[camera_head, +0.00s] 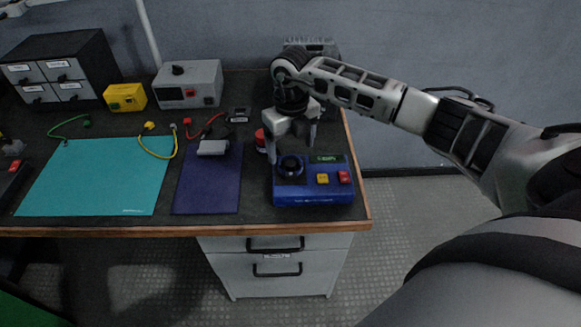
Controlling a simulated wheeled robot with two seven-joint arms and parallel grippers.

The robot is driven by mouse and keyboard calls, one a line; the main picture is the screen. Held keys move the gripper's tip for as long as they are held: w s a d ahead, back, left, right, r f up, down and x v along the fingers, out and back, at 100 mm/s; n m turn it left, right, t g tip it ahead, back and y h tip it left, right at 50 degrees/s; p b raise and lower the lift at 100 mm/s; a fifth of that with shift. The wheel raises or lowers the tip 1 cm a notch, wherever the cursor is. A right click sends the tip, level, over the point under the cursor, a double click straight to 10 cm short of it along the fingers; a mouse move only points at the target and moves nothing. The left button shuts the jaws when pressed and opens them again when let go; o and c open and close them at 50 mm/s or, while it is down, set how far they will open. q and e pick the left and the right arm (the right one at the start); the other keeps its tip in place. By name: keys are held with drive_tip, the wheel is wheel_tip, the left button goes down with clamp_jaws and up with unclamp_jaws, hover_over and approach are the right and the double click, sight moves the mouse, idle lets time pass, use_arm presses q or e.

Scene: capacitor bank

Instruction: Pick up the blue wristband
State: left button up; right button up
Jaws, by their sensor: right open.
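A dark round ring (291,166) lies on the left part of the top of a blue box (313,198). It may be the blue wristband, but its colour looks nearly black and I cannot be sure. My right gripper (291,150) points down over the ring with its fingers apart. One finger is at the ring's left and the other is behind it to the right. Nothing shows between the fingers, and I cannot tell whether they touch the box. My left gripper does not show.
The blue box carries yellow (322,179) and red buttons near the bench's right edge. A red roll (261,141) stands close behind the gripper. A navy mat (206,190) with a grey block (213,147) and a teal mat (95,180) lie left. A grey instrument (188,84) stands behind.

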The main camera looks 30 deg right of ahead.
sight(292, 163)
wheel_tip(292, 163, down, 5)
drive_tip(key=shift+s+f+p, duration=0.1)
drive_tip(key=shift+s+p, duration=0.05)
drive_tip(key=shift+p, duration=0.2)
drive_tip(key=c, duration=1.1)
drive_tip(key=shift+r, duration=0.25)
drive_tip(key=shift+r, duration=0.25)
wheel_tip(292, 163, up, 2)
drive_tip(key=shift+r+b, duration=0.1)
drive_tip(key=shift+b, duration=0.3)
drive_tip(key=s+a+r, duration=0.2)
drive_tip(key=a+r, duration=0.1)
drive_tip(key=a, duration=0.1)
drive_tip(key=s+a+r+b, duration=0.1)
drive_tip(key=s+a+r, duration=0.1)
drive_tip(key=a+r, duration=0.1)
drive_tip(key=s+a+r, duration=0.3)
drive_tip(key=a+r, duration=0.1)
drive_tip(key=a, duration=0.1)
drive_tip(key=shift+a, duration=0.1)
